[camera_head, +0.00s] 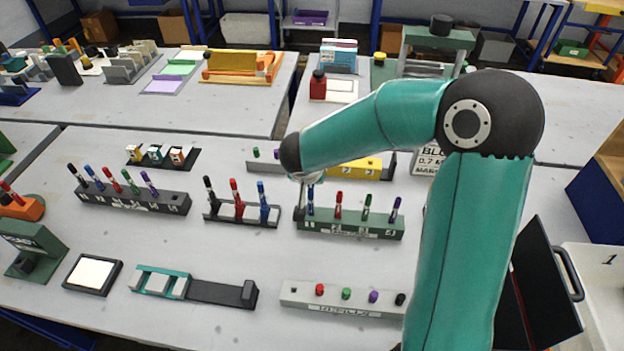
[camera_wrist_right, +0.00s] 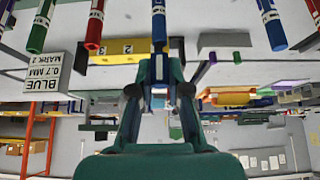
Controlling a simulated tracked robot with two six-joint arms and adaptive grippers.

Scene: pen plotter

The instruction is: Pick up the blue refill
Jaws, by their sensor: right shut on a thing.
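The blue refill (camera_head: 311,204) is a thin upright blue stick at the left end of the green block (camera_head: 365,229). Red, green and purple refills stand in the block to its right. My right gripper (camera_head: 304,196) reaches down to the blue refill, partly hidden by its own arm. In the right wrist view, which looks upside down, the right gripper (camera_wrist_right: 158,88) is shut on the blue refill (camera_wrist_right: 158,26). I cannot tell whether the refill's lower end is clear of its slot. My left gripper is not in view.
A black rack (camera_head: 240,217) with several pens stands just left of the green block. A yellow numbered block (camera_head: 356,168) is behind it. A grey strip (camera_head: 340,307) with coloured caps lies in front. A sign (camera_wrist_right: 44,91) reads BLUE 0.7 MM MARK 2.

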